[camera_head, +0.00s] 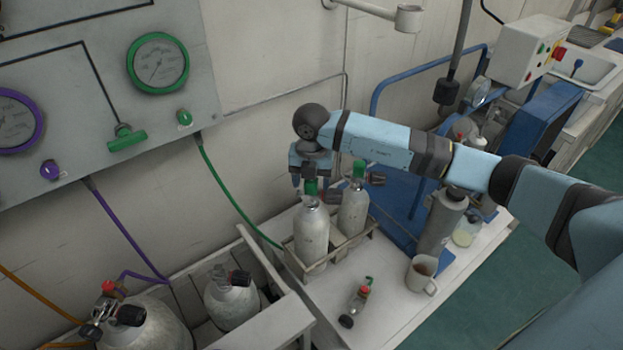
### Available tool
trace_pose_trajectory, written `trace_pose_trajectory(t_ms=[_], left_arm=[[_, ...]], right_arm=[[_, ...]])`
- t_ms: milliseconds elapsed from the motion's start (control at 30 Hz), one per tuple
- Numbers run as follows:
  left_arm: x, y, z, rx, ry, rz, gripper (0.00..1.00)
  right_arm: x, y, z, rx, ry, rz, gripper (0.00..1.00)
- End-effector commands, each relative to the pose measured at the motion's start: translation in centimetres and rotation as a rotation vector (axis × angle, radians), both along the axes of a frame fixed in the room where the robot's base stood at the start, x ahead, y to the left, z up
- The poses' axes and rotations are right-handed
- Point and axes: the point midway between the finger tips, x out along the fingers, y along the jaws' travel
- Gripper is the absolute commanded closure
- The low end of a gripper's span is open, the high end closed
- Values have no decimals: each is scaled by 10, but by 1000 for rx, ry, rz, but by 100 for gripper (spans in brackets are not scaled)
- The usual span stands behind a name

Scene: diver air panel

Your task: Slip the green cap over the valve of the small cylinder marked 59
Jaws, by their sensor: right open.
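Two small grey cylinders stand upright in a wooden rack (340,252) on the white bench. The front one (311,235) has a green cap (311,187) at its valve, with a black knob beside it. The rear one (353,212) also has green at its valve (359,168). I cannot read the number 59 on either. My right gripper (310,182) points down directly above the front cylinder, its fingers open around or just above the green cap; contact is unclear. My left gripper is out of view.
A regulator fitting (358,303) lies on the bench near a mug (421,274). A tall grey flask (441,222) and a jar (466,231) stand to the right. Larger cylinders (232,302) sit in a crate at lower left. A green hose (227,190) hangs from the gauge panel.

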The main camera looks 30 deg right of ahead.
Motion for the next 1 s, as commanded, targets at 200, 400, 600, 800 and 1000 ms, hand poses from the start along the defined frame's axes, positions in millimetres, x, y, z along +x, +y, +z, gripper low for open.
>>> trace_pose_trajectory(t_ms=[200,400,600,800,1000], left_arm=[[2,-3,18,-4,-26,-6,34],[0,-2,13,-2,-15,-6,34],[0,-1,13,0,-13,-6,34],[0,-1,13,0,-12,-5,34],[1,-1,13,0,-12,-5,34]], right_arm=[[1,0,38,1,-6,1,37],[1,0,87,0,-4,1,37],[1,0,122,1,-2,0,37],[0,0,137,-1,-1,0,37],[0,0,138,0,0,0,37]])
